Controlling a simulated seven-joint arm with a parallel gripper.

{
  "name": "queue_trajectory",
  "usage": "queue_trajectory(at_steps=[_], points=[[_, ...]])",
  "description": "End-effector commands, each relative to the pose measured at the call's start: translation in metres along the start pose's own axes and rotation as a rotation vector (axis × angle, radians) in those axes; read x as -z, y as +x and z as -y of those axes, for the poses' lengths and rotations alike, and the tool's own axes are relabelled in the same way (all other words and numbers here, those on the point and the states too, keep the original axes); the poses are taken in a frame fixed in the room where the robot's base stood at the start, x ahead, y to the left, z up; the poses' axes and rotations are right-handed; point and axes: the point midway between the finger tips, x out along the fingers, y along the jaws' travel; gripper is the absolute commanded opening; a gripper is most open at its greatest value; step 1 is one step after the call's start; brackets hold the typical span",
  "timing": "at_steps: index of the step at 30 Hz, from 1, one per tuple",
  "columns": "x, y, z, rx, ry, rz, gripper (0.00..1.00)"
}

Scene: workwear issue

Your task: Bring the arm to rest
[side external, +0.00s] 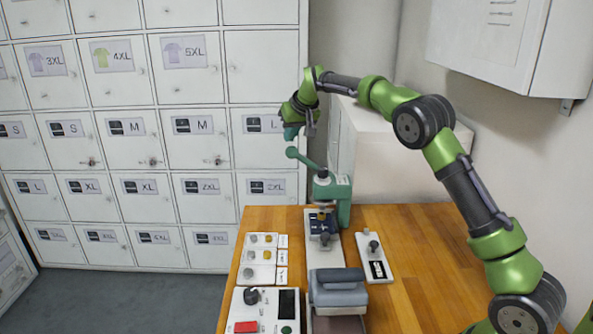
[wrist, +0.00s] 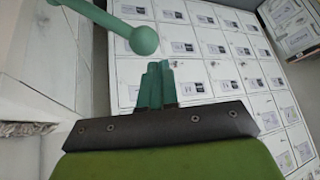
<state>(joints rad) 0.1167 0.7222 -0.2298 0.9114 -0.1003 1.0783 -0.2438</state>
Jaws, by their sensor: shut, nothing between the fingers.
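My gripper (side external: 291,133) is raised above the far end of the wooden table (side external: 420,240) in the side external view, in front of the lockers. In the wrist view its green fingers (wrist: 156,84) are together with nothing between them. A green press (side external: 338,195) with a long ball-ended lever (side external: 303,157) stands on the table just below my gripper. The lever also shows in the wrist view, its ball (wrist: 144,41) close to the fingertips in the picture. A gap between ball and fingers is visible there.
Below the press sits a dark block (side external: 322,226) on a white plate. Trays of buttons (side external: 259,256), a grey-blue press (side external: 338,290), a control box (side external: 262,312) and a small plate with a knob (side external: 376,262) lie nearer. White lockers (side external: 140,130) stand behind; a wall cabinet (side external: 490,40) hangs right.

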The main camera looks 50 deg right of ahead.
Motion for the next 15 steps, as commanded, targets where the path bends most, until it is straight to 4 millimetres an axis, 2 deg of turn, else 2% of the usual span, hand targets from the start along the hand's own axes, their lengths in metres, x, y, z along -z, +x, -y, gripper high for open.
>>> queue_trajectory(at_steps=[8, 15], points=[[-0.091, -0.079, 0.017, 0.096, 0.132, 0.105, 0.0], [-0.197, -0.153, 0.035, 0.177, 0.168, 0.158, 0.0]])
